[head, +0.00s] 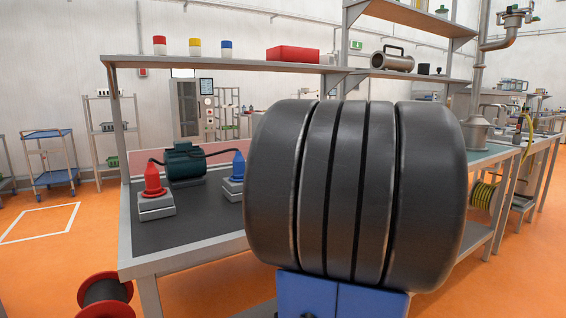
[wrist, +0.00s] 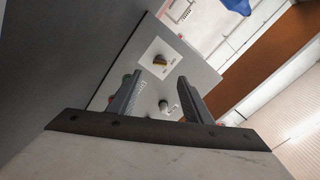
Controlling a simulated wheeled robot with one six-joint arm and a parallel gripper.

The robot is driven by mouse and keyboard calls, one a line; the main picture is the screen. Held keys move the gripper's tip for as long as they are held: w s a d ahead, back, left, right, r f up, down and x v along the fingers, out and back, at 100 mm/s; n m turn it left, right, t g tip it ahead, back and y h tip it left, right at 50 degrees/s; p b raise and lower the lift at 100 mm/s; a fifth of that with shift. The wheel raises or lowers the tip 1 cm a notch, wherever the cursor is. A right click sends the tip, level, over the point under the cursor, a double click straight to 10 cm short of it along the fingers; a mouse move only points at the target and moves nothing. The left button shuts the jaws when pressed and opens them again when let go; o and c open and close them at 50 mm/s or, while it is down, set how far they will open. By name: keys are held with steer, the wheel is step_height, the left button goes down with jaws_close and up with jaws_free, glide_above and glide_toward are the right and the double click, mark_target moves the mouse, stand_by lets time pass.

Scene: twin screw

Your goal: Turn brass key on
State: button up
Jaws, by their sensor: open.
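The brass key (wrist: 160,61) shows in the wrist view as a small gold-coloured knob on a white label plate. The plate sits on a grey panel (wrist: 201,76), which looks tilted in this view. My gripper (wrist: 159,79) is open and empty. Its two dark fingers point toward the panel, with the key just beyond the gap between their tips. I see no contact with the key. A second, pale knob (wrist: 163,106) with printed lettering shows between the fingers. In the head view, the key and my gripper cannot be made out.
In the head view, a large dark ribbed body blocks the centre. A workbench (head: 196,252) holds a green motor (head: 184,163), a red plug-like part (head: 152,181) and a blue one (head: 238,166). A shelf (head: 230,64) spans above. A cable reel (head: 106,296) stands at lower left.

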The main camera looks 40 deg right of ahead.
steer(key=x, duration=1.1)
steer(key=shift+w, duration=0.3)
steer(key=shift+c, duration=0.6)
steer(key=c, duration=0.9)
